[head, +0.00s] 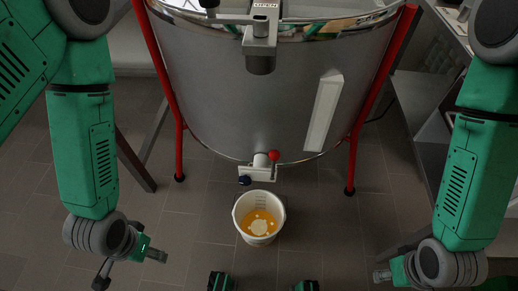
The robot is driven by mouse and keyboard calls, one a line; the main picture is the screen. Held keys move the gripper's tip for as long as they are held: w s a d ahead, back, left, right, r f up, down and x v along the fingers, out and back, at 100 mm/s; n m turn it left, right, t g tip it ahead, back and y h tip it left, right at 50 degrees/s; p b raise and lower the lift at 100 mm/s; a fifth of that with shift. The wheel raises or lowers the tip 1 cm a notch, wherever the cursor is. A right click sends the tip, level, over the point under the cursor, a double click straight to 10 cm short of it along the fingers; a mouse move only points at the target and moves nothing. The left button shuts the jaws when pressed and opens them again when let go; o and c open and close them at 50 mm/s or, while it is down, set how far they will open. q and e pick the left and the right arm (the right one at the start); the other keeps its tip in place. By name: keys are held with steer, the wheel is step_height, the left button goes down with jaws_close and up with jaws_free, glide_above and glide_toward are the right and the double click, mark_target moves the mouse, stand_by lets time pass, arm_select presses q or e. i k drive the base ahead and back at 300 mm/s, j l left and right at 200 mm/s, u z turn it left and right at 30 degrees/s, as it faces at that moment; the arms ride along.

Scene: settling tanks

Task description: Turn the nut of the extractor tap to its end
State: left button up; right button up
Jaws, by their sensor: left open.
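The extractor (230,95) is a large grey metal drum with a shiny rim. Its tap (258,173) is a pale fitting at the drum's lower front. My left gripper (130,268) is open and empty at the lower left, well apart from the tap. My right gripper (383,275) is at the lower right, also apart from the tap; only part of its fingers shows.
A white bucket (239,229) with amber liquid and pale bits stands on the tiled floor below the tap. Red legs (364,118) hold the drum on both sides. A metal bench (447,25) is at the right. The floor around the bucket is mostly clear.

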mark_target(244, 180)
steer(key=k+l, duration=0.1)
steer(key=l, duration=0.3)
steer(key=l+u, duration=0.1)
steer(key=l, duration=0.35)
steer(key=k+l, duration=0.15)
steer(key=l, duration=0.25)
steer(key=k+l, duration=0.1)
steer(key=l, duration=0.3)
steer(key=u, duration=0.05)
